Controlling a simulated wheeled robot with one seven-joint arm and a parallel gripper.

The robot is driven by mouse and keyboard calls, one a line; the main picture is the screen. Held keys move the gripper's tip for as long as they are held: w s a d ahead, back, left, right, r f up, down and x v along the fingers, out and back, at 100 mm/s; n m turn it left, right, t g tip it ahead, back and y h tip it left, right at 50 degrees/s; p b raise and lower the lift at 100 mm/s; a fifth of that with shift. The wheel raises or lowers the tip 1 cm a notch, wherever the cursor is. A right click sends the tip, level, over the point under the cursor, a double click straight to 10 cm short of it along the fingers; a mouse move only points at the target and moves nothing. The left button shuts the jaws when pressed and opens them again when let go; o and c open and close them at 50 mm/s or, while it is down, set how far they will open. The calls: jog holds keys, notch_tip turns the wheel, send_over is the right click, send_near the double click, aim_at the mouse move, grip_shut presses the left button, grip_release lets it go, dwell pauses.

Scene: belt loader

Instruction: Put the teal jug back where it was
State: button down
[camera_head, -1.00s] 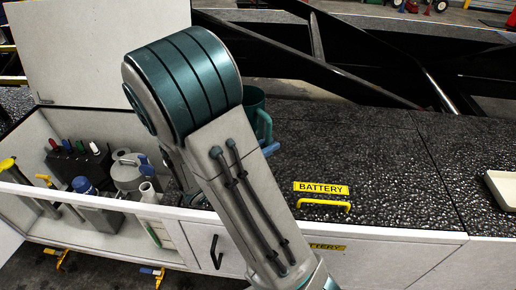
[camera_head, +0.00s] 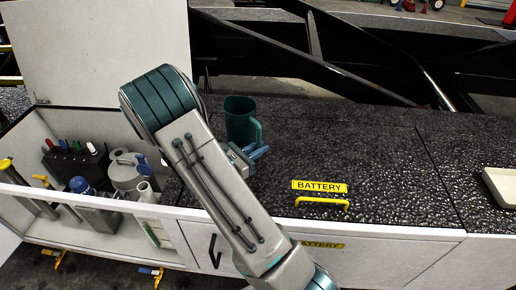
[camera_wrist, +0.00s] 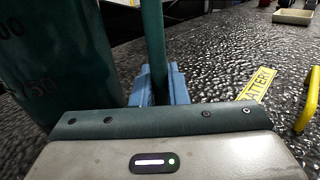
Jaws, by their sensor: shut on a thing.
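The teal jug (camera_head: 239,118) stands upright on the dark speckled top, just left of the BATTERY label, or very slightly above it; I cannot tell which. Its handle (camera_head: 258,133) faces right. My gripper (camera_head: 257,152) is at the handle, with blue fingers closed on it. In the wrist view the jug's body (camera_wrist: 55,60), with volume marks, fills the left side, and its handle (camera_wrist: 153,45) runs down between the blue fingers (camera_wrist: 160,85). My arm hides the area just left of the jug.
An open white bin (camera_head: 100,213) at the left holds a grey can (camera_head: 127,172), bottles and tools, with its lid (camera_head: 95,50) raised. A yellow handle (camera_head: 322,202) sits by the BATTERY label (camera_head: 319,186). A cream tray (camera_head: 500,186) lies far right.

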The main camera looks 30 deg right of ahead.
jog(key=shift+f, duration=0.2)
jog(key=c, duration=1.4)
grip_release()
jog(key=shift+c, duration=0.2)
